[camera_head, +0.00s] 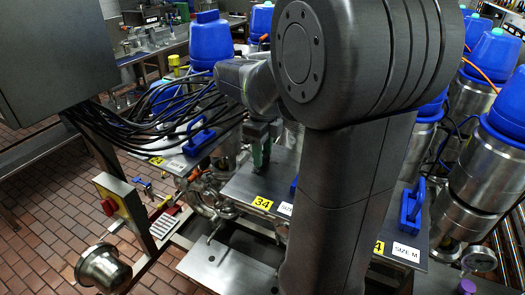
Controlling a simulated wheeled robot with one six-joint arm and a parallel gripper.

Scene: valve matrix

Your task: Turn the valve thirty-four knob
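The yellow label reading 34 (262,203) is on the front edge of a grey plate (243,186) near the middle of the picture. A small piece of a blue knob (294,186) shows above that plate at the edge of my arm; my arm hides the rest. My gripper (261,152) points down over the back of the plate, left of and behind the blue piece. A dark and green finger part shows. The gap between the fingers is not clear, and I see no contact with the knob.
Blue handles stand on neighbouring plates, one at left (199,138) and one at right (411,207). Black cables (165,105) hang at left beside a grey cabinet (55,60). Blue-topped steel valves (490,55) crowd the right.

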